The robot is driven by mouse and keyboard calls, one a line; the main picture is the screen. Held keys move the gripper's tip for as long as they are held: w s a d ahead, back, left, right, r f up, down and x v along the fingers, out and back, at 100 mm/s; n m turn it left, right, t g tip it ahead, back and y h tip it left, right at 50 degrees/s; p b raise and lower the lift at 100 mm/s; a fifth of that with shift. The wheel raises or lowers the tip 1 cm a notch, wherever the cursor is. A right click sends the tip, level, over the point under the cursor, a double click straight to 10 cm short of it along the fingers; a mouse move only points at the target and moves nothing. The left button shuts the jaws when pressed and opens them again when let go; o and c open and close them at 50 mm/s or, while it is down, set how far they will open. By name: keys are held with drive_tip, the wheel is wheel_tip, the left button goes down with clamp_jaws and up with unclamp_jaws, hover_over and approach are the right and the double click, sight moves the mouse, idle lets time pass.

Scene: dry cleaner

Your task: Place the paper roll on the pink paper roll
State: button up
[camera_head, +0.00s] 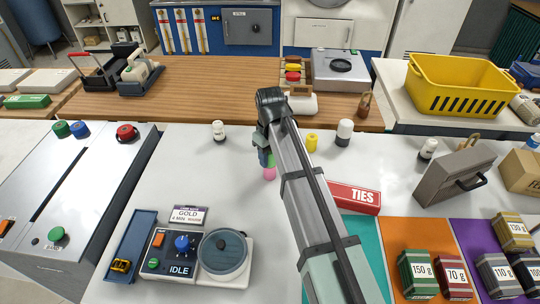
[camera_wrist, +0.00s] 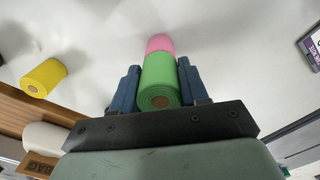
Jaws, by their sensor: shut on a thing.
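My gripper (camera_head: 264,150) is shut on a green paper roll (camera_wrist: 160,72). The gripper's blue fingers (camera_wrist: 158,88) press on its two sides in the wrist view. The pink paper roll (camera_head: 269,174) stands on the white counter, directly below the gripper in the head view. In the wrist view the pink roll (camera_wrist: 160,43) shows just beyond the far end of the green roll, roughly in line with it. I cannot tell whether the two rolls touch. In the head view the fingers and arm hide most of the green roll.
A yellow roll (camera_head: 312,142) stands to the right, with a white jar (camera_head: 344,132) beside it. A red TIES box (camera_head: 354,197) lies right of my arm. A scale-like device (camera_head: 222,252) is at front left.

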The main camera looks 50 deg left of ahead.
drive_tip(key=shift+f, duration=0.15)
drive_tip(key=o, duration=1)
drive_tip(key=shift+o, duration=0.2)
wheel_tip(320, 180, up, 12)
drive_tip(key=shift+r, duration=0.2)
